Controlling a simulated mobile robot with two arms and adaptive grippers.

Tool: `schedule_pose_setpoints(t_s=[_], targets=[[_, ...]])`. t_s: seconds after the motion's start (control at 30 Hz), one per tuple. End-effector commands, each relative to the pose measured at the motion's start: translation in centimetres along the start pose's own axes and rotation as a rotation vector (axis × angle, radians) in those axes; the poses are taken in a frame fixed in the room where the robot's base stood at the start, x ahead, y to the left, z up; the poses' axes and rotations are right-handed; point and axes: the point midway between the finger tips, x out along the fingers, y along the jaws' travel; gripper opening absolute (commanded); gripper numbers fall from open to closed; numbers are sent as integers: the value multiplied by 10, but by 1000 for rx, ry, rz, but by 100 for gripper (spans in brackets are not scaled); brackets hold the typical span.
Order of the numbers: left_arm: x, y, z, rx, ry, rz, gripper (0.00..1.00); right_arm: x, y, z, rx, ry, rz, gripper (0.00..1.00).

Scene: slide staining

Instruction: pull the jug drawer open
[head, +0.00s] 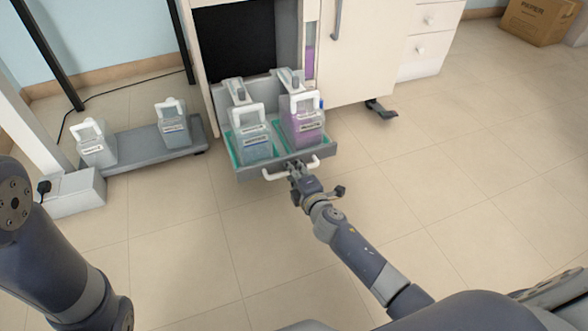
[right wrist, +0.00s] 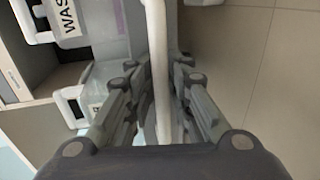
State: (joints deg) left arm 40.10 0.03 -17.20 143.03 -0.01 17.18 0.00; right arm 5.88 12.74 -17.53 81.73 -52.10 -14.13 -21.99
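The jug drawer (head: 245,173) is pulled out from the white cabinet at floor level. It holds a clear jug (head: 252,140) on the left and a jug with purple liquid (head: 302,128) on the right. A white bar handle (head: 312,163) runs across its front.
A low grey platform (head: 140,150) left of the drawer bears two white-handled jugs (head: 97,145) (head: 173,125). A pedal (head: 382,110) sits on the floor right of the drawer. A cardboard box (head: 538,20) is at the far right. The tiled floor in front is clear.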

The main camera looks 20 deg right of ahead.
Motion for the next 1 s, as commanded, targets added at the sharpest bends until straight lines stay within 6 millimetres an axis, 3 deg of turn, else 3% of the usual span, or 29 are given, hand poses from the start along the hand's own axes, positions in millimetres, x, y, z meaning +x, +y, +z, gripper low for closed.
schedule_pose_setpoints(t_s=[0.2, 0.37, 0.8, 1.0], targets=[[0, -1, -3, 0, 4, -4, 40, -2, 1, 0, 0, 0, 2, 20], [0, -1, -2, 0, 4, -2, 40, -16, 0, 0, 0, 0, 1, 20], [0, 0, -2, 0, 4, 0, 40, -92, 0, 0, 1, 1, -1, 20], [0, 0, -2, 0, 4, 0, 40, -113, -1, 0, 0, 0, -1, 20]])
